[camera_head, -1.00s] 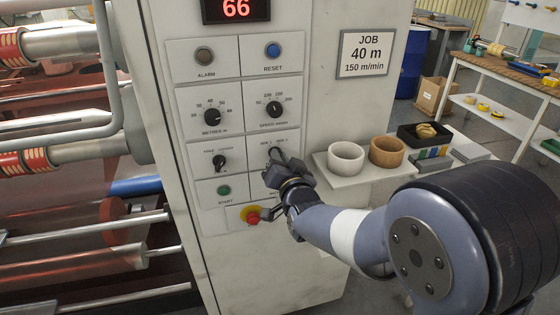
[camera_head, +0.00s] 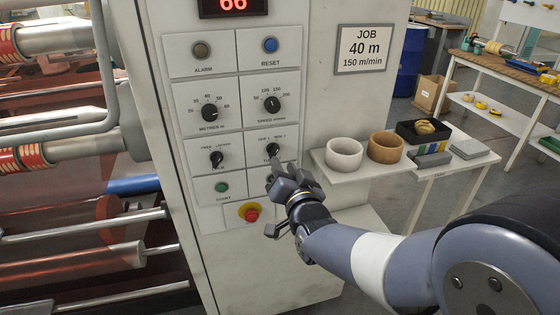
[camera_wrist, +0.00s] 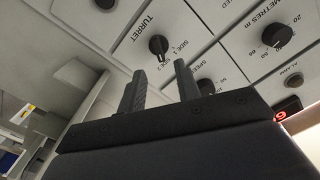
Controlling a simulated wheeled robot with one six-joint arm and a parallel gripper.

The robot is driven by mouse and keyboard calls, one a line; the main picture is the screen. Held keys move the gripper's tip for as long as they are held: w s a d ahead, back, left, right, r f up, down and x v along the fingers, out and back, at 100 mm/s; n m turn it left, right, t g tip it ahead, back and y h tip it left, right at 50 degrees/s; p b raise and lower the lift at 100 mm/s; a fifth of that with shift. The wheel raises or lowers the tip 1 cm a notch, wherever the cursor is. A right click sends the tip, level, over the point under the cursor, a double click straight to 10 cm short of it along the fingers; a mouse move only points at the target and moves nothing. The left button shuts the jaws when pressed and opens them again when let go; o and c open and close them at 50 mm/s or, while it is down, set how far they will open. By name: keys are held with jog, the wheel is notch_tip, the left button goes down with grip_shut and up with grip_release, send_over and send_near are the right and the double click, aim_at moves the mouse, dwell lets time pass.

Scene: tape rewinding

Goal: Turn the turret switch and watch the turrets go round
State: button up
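The turret switch (camera_head: 273,150) is a black knob on the pale control panel, in the right column above the red stop button. It also shows in the wrist view (camera_wrist: 158,46), under the word TURRET and beside the SIDE 1 and SIDE 2 marks. I cannot surely read which side it points to. My gripper (camera_head: 276,170) is just below and in front of the switch in the head view. In the wrist view the two fingers (camera_wrist: 159,67) are spread, with nothing between them and the knob just beyond their tips. The turret rollers (camera_head: 70,152) show partly at the left.
Near the switch are a small black knob (camera_head: 216,159), the green start button (camera_head: 222,187), the red stop button (camera_head: 251,214) and the speed dial (camera_head: 272,104). A shelf (camera_head: 340,178) with cores (camera_head: 344,154) juts out at the right, above my forearm.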

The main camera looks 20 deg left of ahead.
aim_at(277, 152)
jog(key=shift+v, duration=2.6)
jog(key=shift+w+a, duration=0.1)
jog(key=p+x, duration=0.1)
jog(key=x, duration=0.9)
jog(key=shift+w+a, duration=0.1)
jog(key=shift+w, duration=0.25)
jog(key=shift+p, duration=0.3)
jog(key=shift+s, duration=0.1)
